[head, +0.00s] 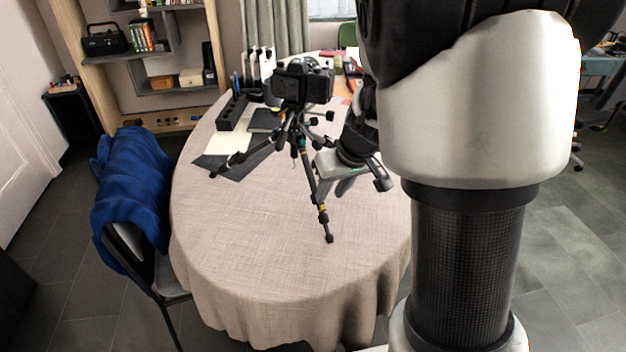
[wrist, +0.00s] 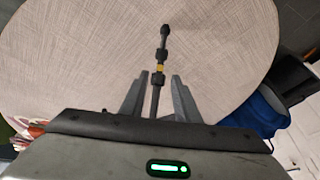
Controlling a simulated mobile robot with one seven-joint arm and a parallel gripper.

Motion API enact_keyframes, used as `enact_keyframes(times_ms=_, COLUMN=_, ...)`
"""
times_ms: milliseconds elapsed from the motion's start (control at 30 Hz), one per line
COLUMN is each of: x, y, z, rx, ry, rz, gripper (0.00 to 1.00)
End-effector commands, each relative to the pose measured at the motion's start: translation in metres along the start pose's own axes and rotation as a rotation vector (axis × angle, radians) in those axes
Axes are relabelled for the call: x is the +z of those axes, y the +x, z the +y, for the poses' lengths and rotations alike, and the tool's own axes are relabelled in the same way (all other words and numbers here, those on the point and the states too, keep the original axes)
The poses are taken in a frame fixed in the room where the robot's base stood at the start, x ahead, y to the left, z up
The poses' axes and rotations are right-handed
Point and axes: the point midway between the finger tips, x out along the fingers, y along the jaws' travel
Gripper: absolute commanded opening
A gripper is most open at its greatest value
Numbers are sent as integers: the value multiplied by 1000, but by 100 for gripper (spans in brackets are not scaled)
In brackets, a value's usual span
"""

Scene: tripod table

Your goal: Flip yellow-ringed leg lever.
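A black tripod (head: 296,122) carrying a camera (head: 303,84) stands on the round table (head: 262,275). One leg reaches toward the front edge and bears a yellow ring (head: 323,207) between dark clamps low on the leg. In the wrist view the yellow ring (wrist: 159,69) lies just beyond my fingertips, with a dark clamp on each side of it. The lever itself is too small to tell apart from the clamps. My gripper (wrist: 158,90) is open, its two fingers on either side of the leg, with a gap to each. It also shows beside the leg in the head view (head: 347,186).
Dark sheets (head: 245,160), a black holder (head: 233,112) and other items lie at the back of the table. A chair with a blue cloth (head: 130,185) stands at the left. The front of the table is clear.

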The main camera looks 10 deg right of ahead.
Motion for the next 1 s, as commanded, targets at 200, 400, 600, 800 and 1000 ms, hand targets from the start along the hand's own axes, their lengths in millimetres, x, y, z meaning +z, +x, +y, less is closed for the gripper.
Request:
enact_keyframes(times_ms=200, x=1, y=41, z=0, rx=0, ry=0, rz=-2, gripper=29)
enact_keyframes(times_ms=400, x=0, y=54, z=0, rx=0, ry=0, rz=-1, gripper=29)
enact_keyframes(times_ms=600, x=0, y=55, z=0, rx=-1, ry=1, rz=1, gripper=29)
enact_keyframes(times_ms=800, x=0, y=54, z=0, rx=-1, ry=0, rz=0, gripper=12)
enact_keyframes(times_ms=1000, x=0, y=54, z=0, rx=-1, ry=0, rz=0, gripper=0)
